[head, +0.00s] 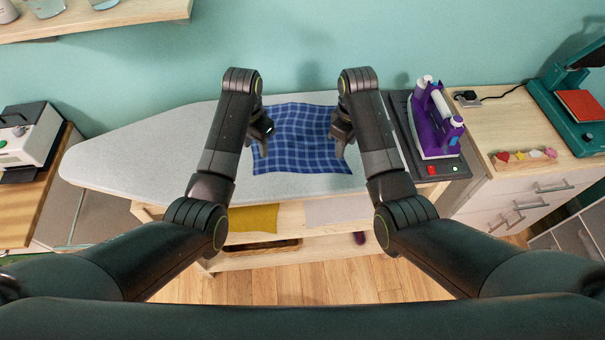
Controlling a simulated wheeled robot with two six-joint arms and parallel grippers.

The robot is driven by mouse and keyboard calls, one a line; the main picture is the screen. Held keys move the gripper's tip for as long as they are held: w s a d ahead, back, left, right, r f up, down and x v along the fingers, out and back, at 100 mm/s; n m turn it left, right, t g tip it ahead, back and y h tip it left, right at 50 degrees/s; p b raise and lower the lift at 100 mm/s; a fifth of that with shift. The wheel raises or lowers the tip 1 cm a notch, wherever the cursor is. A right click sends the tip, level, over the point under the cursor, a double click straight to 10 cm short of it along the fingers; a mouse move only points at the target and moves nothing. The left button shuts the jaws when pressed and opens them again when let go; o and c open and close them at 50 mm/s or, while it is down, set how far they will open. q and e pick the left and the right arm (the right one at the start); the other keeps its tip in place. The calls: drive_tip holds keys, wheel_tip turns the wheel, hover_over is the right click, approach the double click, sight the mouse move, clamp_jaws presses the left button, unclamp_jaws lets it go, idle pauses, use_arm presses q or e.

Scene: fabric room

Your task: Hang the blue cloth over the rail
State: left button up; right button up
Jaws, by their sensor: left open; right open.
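The blue checked cloth (297,140) lies spread on the grey ironing board (135,152), its edges slightly wavy. My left gripper (266,133) is open at the cloth's left edge. My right gripper (338,142) is open at the cloth's right edge. Whether either gripper touches the cloth is hard to tell. Below the board's front edge, a yellow cloth (253,219) and a pale cloth (335,210) hang at a wooden frame. I cannot clearly make out a bare rail; my forearms hide parts of the frame.
A purple iron (433,120) stands on a dark base (453,165) at the board's right end. A drawer cabinet (530,195) with a teal press (570,110) is at right. A white machine (25,140) sits at left. A shelf (100,17) overhangs the upper left. The board's left part is clear.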

sight(260, 168)
use_arm(q)
drive_tip(key=shift+w+d+f, duration=0.1)
drive_tip(key=shift+f, duration=3.75)
use_arm(e)
drive_tip(key=shift+w+a+f, duration=0.1)
drive_tip(key=shift+a+f, duration=0.05)
drive_tip(key=shift+f, duration=3.75)
use_arm(q)
drive_tip(key=shift+f+b, duration=0.25)
drive_tip(key=shift+b, duration=0.05)
use_arm(e)
drive_tip(key=shift+f, duration=0.25)
use_arm(q)
drive_tip(key=shift+r, duration=0.1)
drive_tip(key=shift+c, duration=0.5)
use_arm(e)
drive_tip(key=shift+r, duration=0.1)
drive_tip(key=shift+c, duration=0.5)
use_arm(q)
clamp_jaws()
use_arm(e)
clamp_jaws()
